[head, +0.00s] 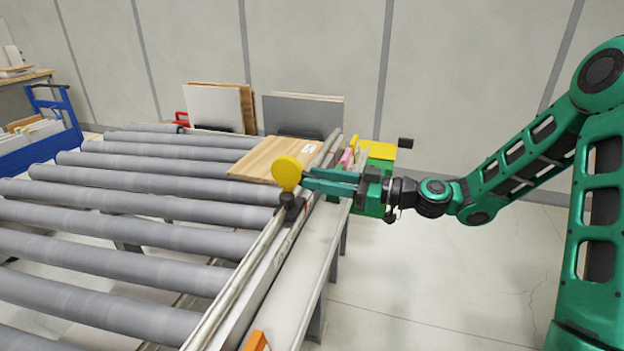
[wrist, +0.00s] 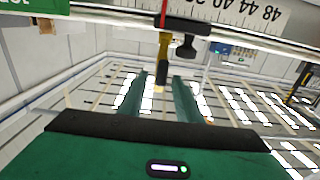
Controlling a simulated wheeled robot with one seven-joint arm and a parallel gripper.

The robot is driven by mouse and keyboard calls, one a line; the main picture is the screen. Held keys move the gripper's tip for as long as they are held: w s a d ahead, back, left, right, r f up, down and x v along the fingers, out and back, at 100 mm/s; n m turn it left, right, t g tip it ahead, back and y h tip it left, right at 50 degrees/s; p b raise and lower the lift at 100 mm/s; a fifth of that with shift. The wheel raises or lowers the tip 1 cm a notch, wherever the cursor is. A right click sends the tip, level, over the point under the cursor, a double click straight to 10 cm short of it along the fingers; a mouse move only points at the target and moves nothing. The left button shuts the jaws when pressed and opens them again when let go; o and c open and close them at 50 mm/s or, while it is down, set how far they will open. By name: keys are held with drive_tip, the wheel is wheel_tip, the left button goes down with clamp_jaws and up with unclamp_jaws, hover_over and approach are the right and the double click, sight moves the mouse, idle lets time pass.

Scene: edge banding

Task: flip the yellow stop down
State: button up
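The yellow stop (head: 287,172) stands upright, its round yellow face above a black base (head: 291,205) on the rail along the roller table's right edge. My gripper (head: 305,179) reaches in from the right, with its fingertips just beside the yellow disc. In the wrist view, which looks upside down, the stop (wrist: 164,50) shows edge-on, in line with the gap between the two green fingers (wrist: 160,80). The fingers are apart with a clear gap. I cannot tell whether either finger touches the stop.
A wooden board (head: 262,153) lies on the rollers just behind the stop. Grey rollers (head: 140,210) fill the left. A scale (wrist: 235,15) runs along the rail. Panels (head: 302,114) lean at the back. An orange piece (head: 256,341) sits on the near rail.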

drive_tip(key=shift+x, duration=1.05)
clamp_jaws()
